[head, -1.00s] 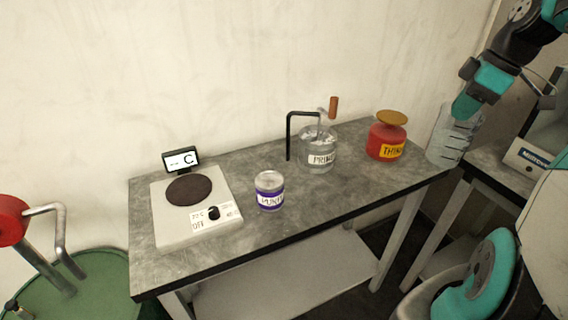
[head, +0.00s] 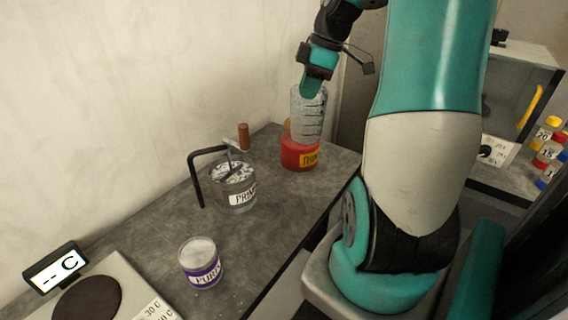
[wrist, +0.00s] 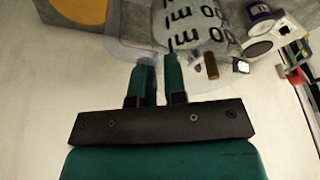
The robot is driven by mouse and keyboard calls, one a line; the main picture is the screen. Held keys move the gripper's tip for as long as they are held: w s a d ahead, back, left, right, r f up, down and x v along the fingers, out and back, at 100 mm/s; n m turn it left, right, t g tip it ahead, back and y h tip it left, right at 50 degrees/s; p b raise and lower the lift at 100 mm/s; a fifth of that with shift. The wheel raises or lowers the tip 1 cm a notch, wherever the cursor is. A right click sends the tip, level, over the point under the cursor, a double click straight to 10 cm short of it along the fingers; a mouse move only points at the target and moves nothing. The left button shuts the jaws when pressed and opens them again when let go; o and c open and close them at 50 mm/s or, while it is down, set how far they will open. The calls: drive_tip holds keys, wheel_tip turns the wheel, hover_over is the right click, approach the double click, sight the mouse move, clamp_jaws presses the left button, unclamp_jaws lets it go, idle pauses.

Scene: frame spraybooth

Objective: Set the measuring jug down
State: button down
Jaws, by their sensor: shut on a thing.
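The measuring jug (head: 309,115) is clear with dark graduation marks and hangs upright below my gripper (head: 311,90). In the head view it overlaps the red thinner container (head: 299,153) behind it, hiding part of that container's top. I cannot tell how high the jug is above the grey bench (head: 256,222). The exact grip point is hard to see.
A primer pot (head: 233,187) with a bent black rod stands mid-bench. Bare bench lies between the tin and the thinner container. Coloured bottles (head: 548,145) stand far right.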

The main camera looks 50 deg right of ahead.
wheel_tip(320, 180, down, 18)
drive_tip(key=shift+f+p, duration=0.15)
drive_tip(key=shift+p, duration=0.25)
drive_tip(key=c, duration=1.1)
unclamp_jaws()
drive_tip(key=shift+s, duration=0.1)
drive_tip(key=shift+c, duration=0.2)
drive_tip(key=b+v, duration=0.1)
drive_tip(key=v, duration=1.1)
